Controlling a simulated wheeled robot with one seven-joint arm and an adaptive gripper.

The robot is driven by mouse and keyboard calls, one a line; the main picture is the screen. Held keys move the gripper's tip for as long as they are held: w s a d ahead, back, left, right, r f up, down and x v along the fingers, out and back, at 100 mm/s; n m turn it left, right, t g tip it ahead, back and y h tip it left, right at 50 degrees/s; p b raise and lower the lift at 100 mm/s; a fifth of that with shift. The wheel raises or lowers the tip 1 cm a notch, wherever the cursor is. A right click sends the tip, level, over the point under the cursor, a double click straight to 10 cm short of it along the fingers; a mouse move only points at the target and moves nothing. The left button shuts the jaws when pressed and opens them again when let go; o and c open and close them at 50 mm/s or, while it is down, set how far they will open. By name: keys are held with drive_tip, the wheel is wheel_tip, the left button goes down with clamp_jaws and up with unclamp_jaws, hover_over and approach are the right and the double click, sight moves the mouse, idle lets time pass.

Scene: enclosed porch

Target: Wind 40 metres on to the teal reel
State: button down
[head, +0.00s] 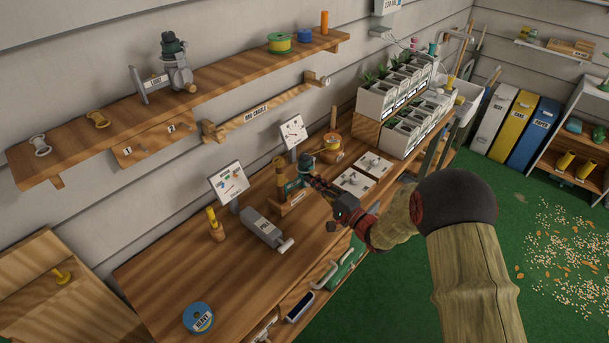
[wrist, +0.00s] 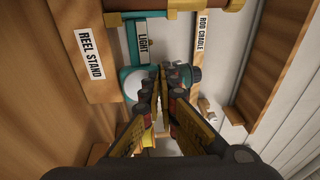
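The teal reel (head: 291,187) sits on the wooden reel stand (head: 292,206) in the middle of the bench. In the wrist view its teal body (wrist: 127,80) shows a pale round face and a LIGHT label, beside the REEL STAND label (wrist: 90,55). My gripper (head: 316,183) is right at the reel, reaching in from the right. In the wrist view my gripper (wrist: 161,78) has its fingertips drawn close together in front of the reel, near a dark teal knob (wrist: 184,75). The fingers hide whether anything thin lies between them.
A grey box with a handle (head: 262,228) and a yellow spool on a peg (head: 214,226) stand left of the stand. A blue HEAVY spool (head: 198,318) lies near the front. An orange spool (head: 333,143) and white cards (head: 372,164) are behind. Seedling boxes (head: 376,101) fill the far end.

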sight(313, 167)
drive_tip(key=shift+w+d+r, duration=0.25)
drive_tip(key=shift+w+r, duration=0.15)
drive_tip(key=shift+r, duration=0.25)
drive_tip(key=shift+w+d+r, duration=0.1)
drive_tip(key=shift+w+d+p, duration=0.1)
drive_tip(key=shift+p, duration=0.2)
drive_tip(key=shift+w+d, duration=0.5)
drive_tip(key=shift+w, duration=0.05)
idle(0.8)
drive_tip(key=shift+w+d+f, duration=0.4)
drive_tip(key=shift+d+f, duration=0.1)
drive_tip(key=shift+f, duration=0.3)
idle(1.0)
drive_tip(key=shift+s+a+r+p, duration=0.1)
drive_tip(key=shift+s+r+p, duration=0.1)
drive_tip(key=shift+r+p, duration=0.1)
idle(0.3)
